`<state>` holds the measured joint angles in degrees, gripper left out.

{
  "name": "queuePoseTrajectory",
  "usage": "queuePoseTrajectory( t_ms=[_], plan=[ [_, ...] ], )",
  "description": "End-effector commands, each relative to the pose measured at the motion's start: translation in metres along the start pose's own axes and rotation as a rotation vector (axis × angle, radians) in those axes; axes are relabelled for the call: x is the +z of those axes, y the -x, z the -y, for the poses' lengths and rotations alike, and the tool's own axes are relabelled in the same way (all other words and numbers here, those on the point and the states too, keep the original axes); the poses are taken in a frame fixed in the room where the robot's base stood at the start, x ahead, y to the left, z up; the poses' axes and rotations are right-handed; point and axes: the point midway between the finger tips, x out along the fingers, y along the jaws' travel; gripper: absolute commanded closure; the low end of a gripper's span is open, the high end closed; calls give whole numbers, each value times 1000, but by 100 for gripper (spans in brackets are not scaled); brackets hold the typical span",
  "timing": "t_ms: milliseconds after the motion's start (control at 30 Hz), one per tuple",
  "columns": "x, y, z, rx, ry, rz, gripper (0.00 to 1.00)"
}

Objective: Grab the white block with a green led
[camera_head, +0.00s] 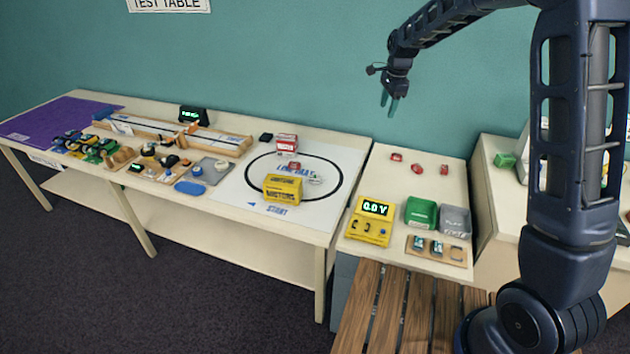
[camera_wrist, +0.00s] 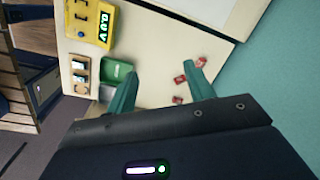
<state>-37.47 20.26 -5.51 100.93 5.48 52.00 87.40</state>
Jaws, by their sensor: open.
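My gripper (camera_head: 390,106) is open and empty, raised above the back of the small right-hand table. In the wrist view its two green fingers (camera_wrist: 162,70) are spread apart with bare tabletop between them. A wooden holder (camera_head: 428,257) lies at the front of that table, with small blocks showing teal-lit faces, a left one (camera_head: 418,243) and a middle one (camera_head: 436,248). The holder (camera_wrist: 80,90) also shows in the wrist view, left of the fingers, with pale blocks in it. They are too small to tell which is white with a green LED.
A yellow meter (camera_head: 370,222), a green bin (camera_head: 421,213) and a grey bin (camera_head: 454,221) stand close behind or beside the holder. Several small red pieces (camera_head: 417,168) lie farther back. The long table (camera_head: 225,205) at left is crowded. The small table's middle is clear.

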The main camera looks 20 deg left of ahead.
Motion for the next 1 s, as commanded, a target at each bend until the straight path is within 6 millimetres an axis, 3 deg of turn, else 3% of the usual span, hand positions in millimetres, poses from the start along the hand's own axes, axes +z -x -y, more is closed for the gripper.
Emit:
queuePoseTrajectory(
  t_ms=[300, 700, 800, 1000],
  plan=[
    [85, -97, 51, 56, -171, -12, 47],
    [194, -222, 76, 104, -375, -55, 47],
    [211, -242, 76, 108, -408, -63, 47],
    [224, -259, 76, 111, -434, -69, 47]
  ],
)
